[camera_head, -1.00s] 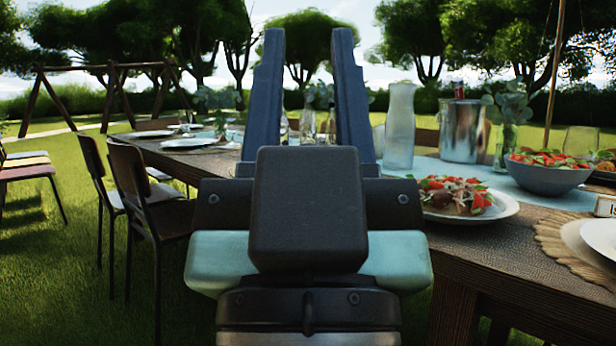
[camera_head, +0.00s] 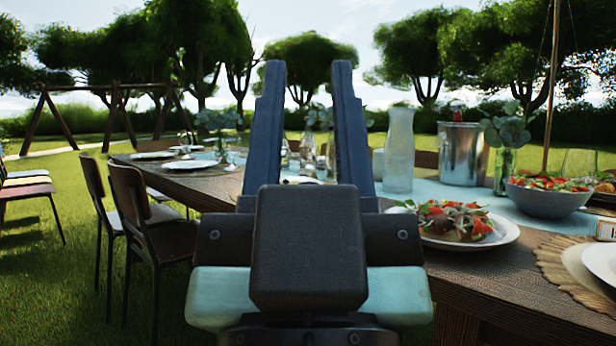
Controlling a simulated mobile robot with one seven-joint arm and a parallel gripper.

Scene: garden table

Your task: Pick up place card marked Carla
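My gripper (camera_head: 310,120) stands upright in the middle of the head view, in front of the long table. Its two dark fingers are apart with nothing between them. A small white card (camera_head: 605,229) is cut off by the right edge of the view, on the table behind a plate. Only a bit of its dark marking shows, so the name on it cannot be read. My gripper is well to the left of this card and apart from it. No other card can be made out.
The wooden table (camera_head: 480,289) holds a plate of salad (camera_head: 462,224), a salad bowl (camera_head: 547,196), a glass carafe (camera_head: 399,151), a metal bucket (camera_head: 461,153) and a vase with leaves (camera_head: 505,150). A woven mat (camera_head: 556,268) bears a white plate (camera_head: 600,262). Chairs (camera_head: 150,220) stand at left on grass.

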